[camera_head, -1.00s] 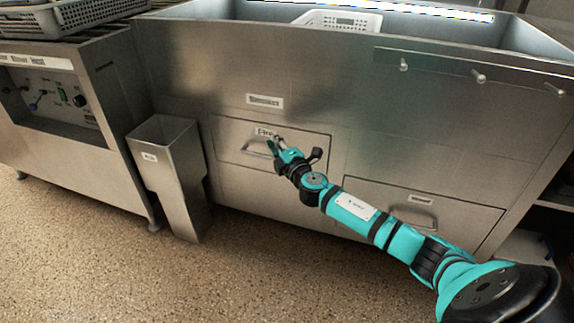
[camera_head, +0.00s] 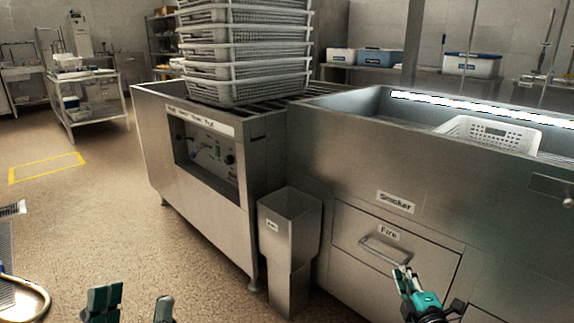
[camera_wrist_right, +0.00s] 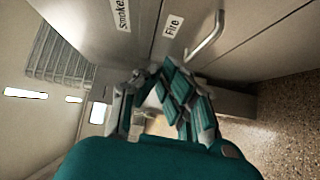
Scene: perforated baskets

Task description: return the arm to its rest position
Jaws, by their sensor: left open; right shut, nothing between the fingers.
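My right gripper (camera_head: 403,274) shows in the head view at the lower right, in front of the drawer labelled Fire (camera_head: 395,247). It is shut and empty, just below the drawer's handle (camera_head: 385,252). In the right wrist view the same gripper (camera_wrist_right: 168,75) points toward the Fire label, with the handle (camera_wrist_right: 208,38) to the right of the fingers and apart from them. My left gripper (camera_head: 135,302) shows at the bottom edge of the head view, open and empty, over the floor. Most of my right arm is out of the head view.
The smoker (camera_head: 340,150) stands at the right, with a white perforated basket (camera_head: 490,133) inside. A stack of baskets (camera_head: 245,55) rests on the machine with the control panel (camera_head: 205,150). The floor (camera_head: 110,215) at left is mostly clear.

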